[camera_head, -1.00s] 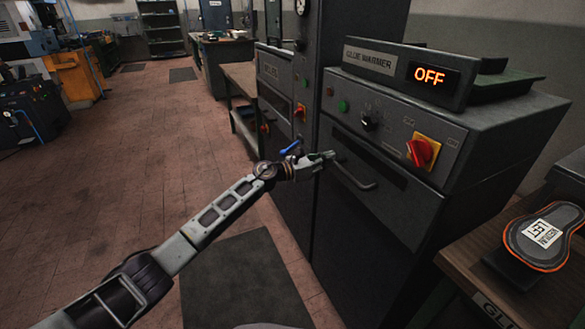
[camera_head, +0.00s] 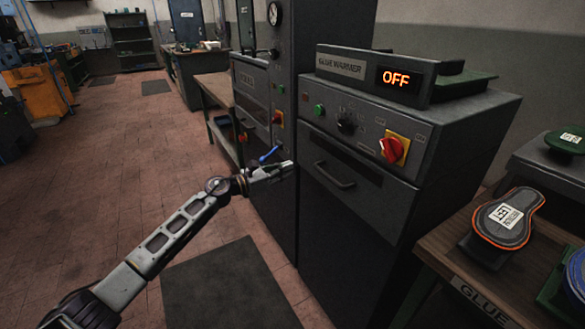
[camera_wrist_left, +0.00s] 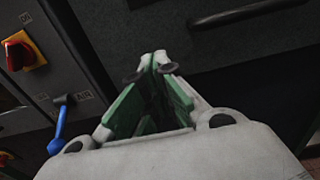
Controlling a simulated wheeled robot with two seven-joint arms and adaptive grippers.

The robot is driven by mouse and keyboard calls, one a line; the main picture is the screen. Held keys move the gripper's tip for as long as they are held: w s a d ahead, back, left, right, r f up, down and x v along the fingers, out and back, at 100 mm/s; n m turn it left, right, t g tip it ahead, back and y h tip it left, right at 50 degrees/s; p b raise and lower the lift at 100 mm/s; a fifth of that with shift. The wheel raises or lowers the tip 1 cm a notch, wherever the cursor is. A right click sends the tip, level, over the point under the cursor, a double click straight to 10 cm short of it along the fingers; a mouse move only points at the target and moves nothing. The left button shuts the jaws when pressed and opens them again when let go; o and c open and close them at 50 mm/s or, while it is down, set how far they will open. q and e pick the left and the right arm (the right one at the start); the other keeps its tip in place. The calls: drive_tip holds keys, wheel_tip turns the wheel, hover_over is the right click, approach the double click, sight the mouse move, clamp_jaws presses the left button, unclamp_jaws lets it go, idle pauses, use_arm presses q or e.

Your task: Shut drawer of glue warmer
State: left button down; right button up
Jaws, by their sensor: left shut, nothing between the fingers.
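The dark glue warmer (camera_head: 450,125) stands right of centre in the head view, its sign (camera_head: 397,79) reading OFF. Its drawer front (camera_head: 375,215) has a bar handle (camera_head: 335,175) and looks about flush with the cabinet, with no clear gap. My left gripper (camera_head: 290,164) is shut and empty, just left of the handle and apart from it in the picture. In the left wrist view the closed fingertips (camera_wrist_left: 157,63) point at dark panels, with a dark bar handle (camera_wrist_left: 245,12) at upper right. My right gripper is out of view.
A tall dark machine with a blue lever (camera_head: 268,155) stands close to my left gripper. The warmer's red switch (camera_head: 392,150) is above the drawer. A wooden bench (camera_head: 450,225) with a shoe-sole form (camera_head: 505,218) is at right. The floor at left is open.

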use_arm(q)
drive_tip(key=v, duration=0.5)
drive_tip(key=shift+a, duration=0.1)
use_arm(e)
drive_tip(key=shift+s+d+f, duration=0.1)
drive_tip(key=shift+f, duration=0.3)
use_arm(q)
drive_tip(key=shift+s, duration=0.1)
